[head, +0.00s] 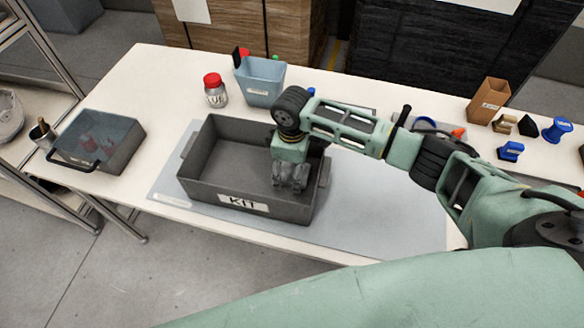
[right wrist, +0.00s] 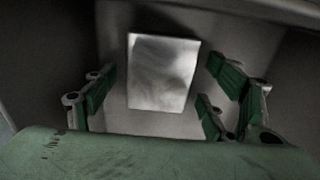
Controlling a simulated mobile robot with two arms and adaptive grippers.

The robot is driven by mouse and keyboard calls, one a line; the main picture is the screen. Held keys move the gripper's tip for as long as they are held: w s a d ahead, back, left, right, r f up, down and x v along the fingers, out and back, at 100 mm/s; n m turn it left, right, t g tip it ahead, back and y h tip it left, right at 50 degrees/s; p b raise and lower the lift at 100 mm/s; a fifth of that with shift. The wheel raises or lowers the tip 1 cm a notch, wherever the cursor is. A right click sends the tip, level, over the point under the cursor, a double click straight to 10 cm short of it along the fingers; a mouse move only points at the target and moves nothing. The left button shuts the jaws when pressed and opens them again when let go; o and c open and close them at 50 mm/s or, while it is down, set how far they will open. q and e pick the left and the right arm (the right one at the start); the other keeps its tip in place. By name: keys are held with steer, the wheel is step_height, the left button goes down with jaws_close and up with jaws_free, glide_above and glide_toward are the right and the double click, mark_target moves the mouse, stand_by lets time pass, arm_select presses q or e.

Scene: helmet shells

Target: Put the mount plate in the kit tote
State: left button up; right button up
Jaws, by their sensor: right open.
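The kit tote (head: 212,190) is a dark grey open box with a KIT label on its front wall, on a grey mat in the middle of the table. My right gripper (head: 290,184) reaches down into the right part of the tote. In the right wrist view its fingers (right wrist: 163,95) are spread apart. The mount plate, seen as a shiny metal rectangle (right wrist: 163,72) in that view, lies inside the tote between and beyond the fingers. The gripper hides it in the head view. My left gripper is not in view.
A blue-grey bin (head: 262,86) and a red-lidded jar (head: 214,92) stand behind the tote. A clear-lidded box (head: 100,140) is at the left. A cardboard bin (head: 487,101) and blue parts (head: 511,151) are at the back right. The mat (head: 370,215) right of the tote is clear.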

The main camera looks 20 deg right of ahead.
mark_target(292, 172)
step_height(292, 172, up, 12)
steer(key=b, duration=0.1)
steer(key=shift+r, duration=0.15)
stand_by(0.3)
stand_by(0.3)
